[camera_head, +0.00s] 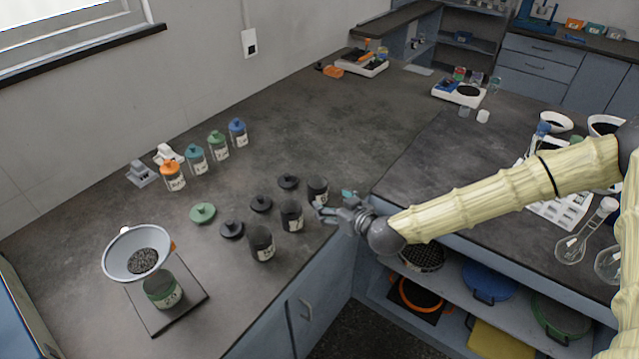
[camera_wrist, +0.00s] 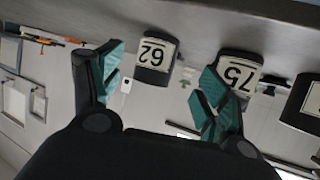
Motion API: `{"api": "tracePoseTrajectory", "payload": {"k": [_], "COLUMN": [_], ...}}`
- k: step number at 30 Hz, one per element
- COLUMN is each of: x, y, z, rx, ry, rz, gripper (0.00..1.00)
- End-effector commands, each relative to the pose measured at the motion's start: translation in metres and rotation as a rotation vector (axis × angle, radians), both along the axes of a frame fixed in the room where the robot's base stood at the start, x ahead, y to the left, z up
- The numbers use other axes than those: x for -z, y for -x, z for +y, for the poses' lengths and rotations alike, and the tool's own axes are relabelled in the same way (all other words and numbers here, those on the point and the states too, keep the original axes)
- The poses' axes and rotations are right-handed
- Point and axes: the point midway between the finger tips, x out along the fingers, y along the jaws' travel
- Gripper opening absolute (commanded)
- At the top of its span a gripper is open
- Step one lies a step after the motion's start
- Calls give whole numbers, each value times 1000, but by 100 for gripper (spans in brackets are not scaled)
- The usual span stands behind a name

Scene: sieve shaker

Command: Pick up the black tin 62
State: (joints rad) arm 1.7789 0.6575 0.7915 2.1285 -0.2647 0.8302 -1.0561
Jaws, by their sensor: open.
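The black tin 62 (camera_wrist: 154,56) shows upside down in the wrist view, ahead of and between my open fingers. In the head view it appears to be the farthest of the three black tins (camera_head: 317,190), standing upright without its lid near the counter's edge. My gripper (camera_head: 334,208) is just right of it; it also shows in the wrist view (camera_wrist: 160,82), with nothing between the fingers. I cannot tell the exact gap to the tin.
A third black tin (camera_head: 262,243) stands nearer the front. Black lids (camera_head: 261,203) and a green lid (camera_head: 203,212) lie beyond the tins. A funnel (camera_head: 138,253) stands above a green jar (camera_head: 162,290) at left. Coloured jars (camera_head: 195,158) line the back.

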Motion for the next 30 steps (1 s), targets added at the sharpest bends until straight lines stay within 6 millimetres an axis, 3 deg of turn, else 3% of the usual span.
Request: {"api": "tracePoseTrajectory", "payload": {"k": [12, 20, 30], "x": [22, 25, 34], "y": [-40, -50, -76], "z": [11, 16, 30], "rx": [15, 13, 12], "ry": [1, -1, -1], "rz": [8, 9, 11], "gripper": [76, 76, 76]}}
